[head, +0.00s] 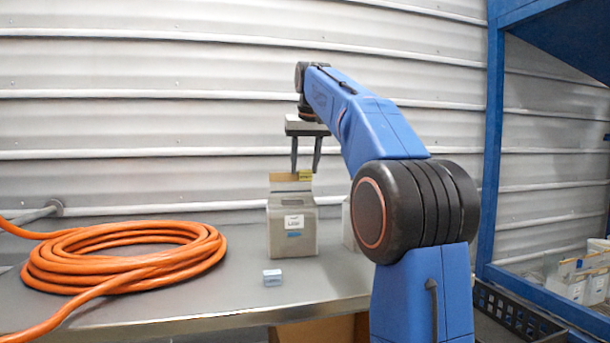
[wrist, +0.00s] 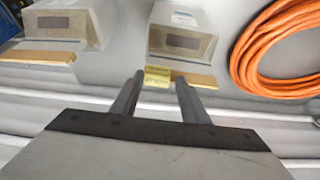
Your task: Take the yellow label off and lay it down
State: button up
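The yellow label (head: 305,176) sits at the upper right edge of a grey-beige box (head: 292,240) on the table. It also shows in the wrist view (wrist: 158,75), against the box's tan top edge, between the fingertips as seen there. My gripper (head: 305,171) is open, pointing down just above the box's top edge. In the wrist view its two fingers (wrist: 159,84) are apart, with nothing seen clamped between them. I cannot tell whether a finger touches the label.
A coiled orange hose (head: 125,257) covers the table's left side. A small pale blue block (head: 272,277) lies before the box. A second box (wrist: 65,28) stands beside it, mostly hidden by my arm in the head view. A corrugated wall (head: 150,110) rises behind. Bare tabletop (head: 232,290) shows in front.

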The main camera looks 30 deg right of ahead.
aim_at(306, 171)
jog(key=shift+d+x, duration=0.25)
jog(key=shift+x, duration=0.8)
jog(key=shift+c, duration=0.8)
jog(key=shift+w+d+f, duration=0.15)
jog(key=shift+d+f, duration=0.05)
jog(key=shift+c, duration=0.4)
jog(key=shift+r, duration=0.1)
jog(key=shift+a+r, duration=0.1)
jog(key=shift+r, duration=0.15)
jog(key=shift+r, duration=4.95)
jog(key=shift+s+f, duration=0.1)
jog(key=shift+s, duration=0.1)
